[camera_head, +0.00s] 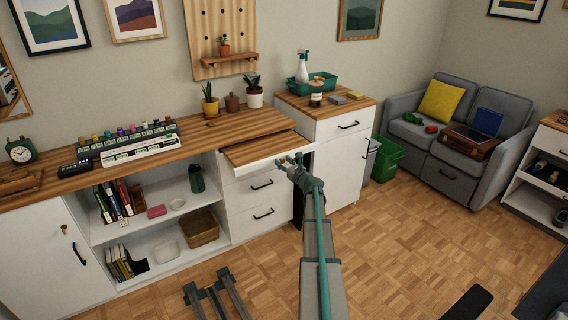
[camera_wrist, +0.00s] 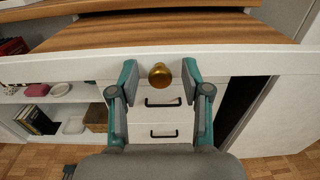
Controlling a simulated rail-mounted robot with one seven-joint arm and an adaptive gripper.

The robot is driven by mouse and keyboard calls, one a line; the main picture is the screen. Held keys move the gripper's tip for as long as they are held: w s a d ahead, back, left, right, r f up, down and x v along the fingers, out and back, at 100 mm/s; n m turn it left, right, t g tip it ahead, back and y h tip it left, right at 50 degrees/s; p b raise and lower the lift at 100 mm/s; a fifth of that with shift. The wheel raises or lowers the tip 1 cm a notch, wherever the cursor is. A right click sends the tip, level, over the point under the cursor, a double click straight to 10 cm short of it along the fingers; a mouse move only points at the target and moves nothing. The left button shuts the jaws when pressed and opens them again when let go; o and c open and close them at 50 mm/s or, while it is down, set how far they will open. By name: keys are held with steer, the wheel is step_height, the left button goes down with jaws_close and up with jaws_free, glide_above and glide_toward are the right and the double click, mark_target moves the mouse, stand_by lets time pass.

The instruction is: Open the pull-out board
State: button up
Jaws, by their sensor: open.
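The pull-out board (camera_head: 262,149) has a wooden top and a white front edge. It sticks out part way from under the wooden desktop, above the white drawers. In the wrist view the board (camera_wrist: 165,37) spans the top, with a round brass knob (camera_wrist: 160,75) on its white front. My gripper (camera_head: 288,160) is at the board's front edge in the head view. In the wrist view my gripper (camera_wrist: 160,67) is open, with one teal finger on each side of the knob. Gaps show between the knob and both fingers. The knob is hidden in the head view.
White drawers with black handles (camera_head: 262,184) sit below the board. An open shelf (camera_head: 160,225) with books and a basket is on the left. A white cabinet (camera_head: 335,165) stands on the right, past a dark gap.

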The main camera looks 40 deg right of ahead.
steer(key=s+a, duration=0.2)
steer(key=s, duration=0.9)
steer(key=shift+s, duration=0.4)
